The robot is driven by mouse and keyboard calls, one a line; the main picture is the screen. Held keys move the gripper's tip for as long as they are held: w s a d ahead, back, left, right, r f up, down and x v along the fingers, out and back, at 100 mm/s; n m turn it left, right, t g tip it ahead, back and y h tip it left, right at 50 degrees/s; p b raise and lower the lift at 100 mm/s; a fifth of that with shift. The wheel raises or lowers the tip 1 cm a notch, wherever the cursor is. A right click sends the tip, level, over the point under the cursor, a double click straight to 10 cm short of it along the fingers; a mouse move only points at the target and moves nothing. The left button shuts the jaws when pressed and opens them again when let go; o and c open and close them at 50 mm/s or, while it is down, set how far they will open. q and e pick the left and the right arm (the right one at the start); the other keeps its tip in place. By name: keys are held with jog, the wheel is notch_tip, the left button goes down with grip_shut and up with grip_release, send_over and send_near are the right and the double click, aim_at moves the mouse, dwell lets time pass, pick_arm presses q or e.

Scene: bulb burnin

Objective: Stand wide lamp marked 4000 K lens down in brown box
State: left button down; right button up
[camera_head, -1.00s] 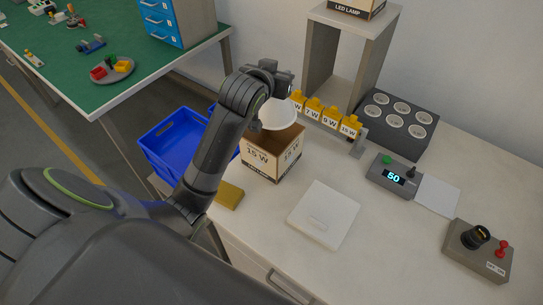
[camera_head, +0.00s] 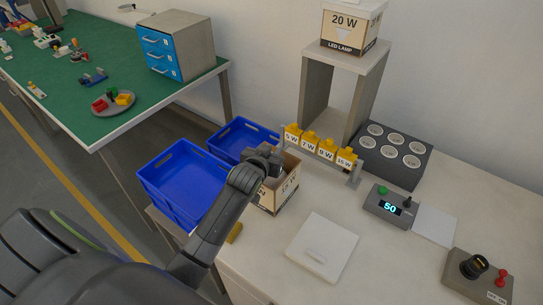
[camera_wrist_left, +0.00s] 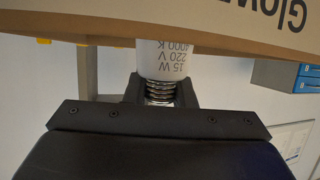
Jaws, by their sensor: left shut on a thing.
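My left gripper (camera_head: 268,160) is shut on the metal screw base of a white lamp, right above the open brown box (camera_head: 287,193). In the left wrist view the lamp's white body (camera_wrist_left: 165,62) reads 15 W, 220 V, 4000 K, upside down. Its wide end is hidden behind the brown box's wall (camera_wrist_left: 200,22), so the lens seems to be down inside the box. I cannot tell whether the lens touches the box floor. The box's label partly shows a W rating. My right gripper is not in view.
Blue crates (camera_head: 185,180) stand left of the box. A rack of yellow wattage blocks (camera_head: 325,148) stands just behind it, with a grey socket tray (camera_head: 395,153) to the right. A white flat panel (camera_head: 322,247) lies in front. A 20 W box (camera_head: 348,32) sits on a shelf.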

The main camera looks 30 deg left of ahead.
pick_arm(q)
jog(key=shift+f, duration=1.1)
jog(key=shift+f, duration=0.1)
jog(key=shift+f, duration=0.5)
jog(key=c, duration=1.2)
grip_release()
jog(key=shift+s+r, duration=0.1)
jog(key=shift+r, duration=0.65)
jog(key=b+v, duration=0.1)
jog(key=v, duration=1)
jog(key=shift+s, duration=0.4)
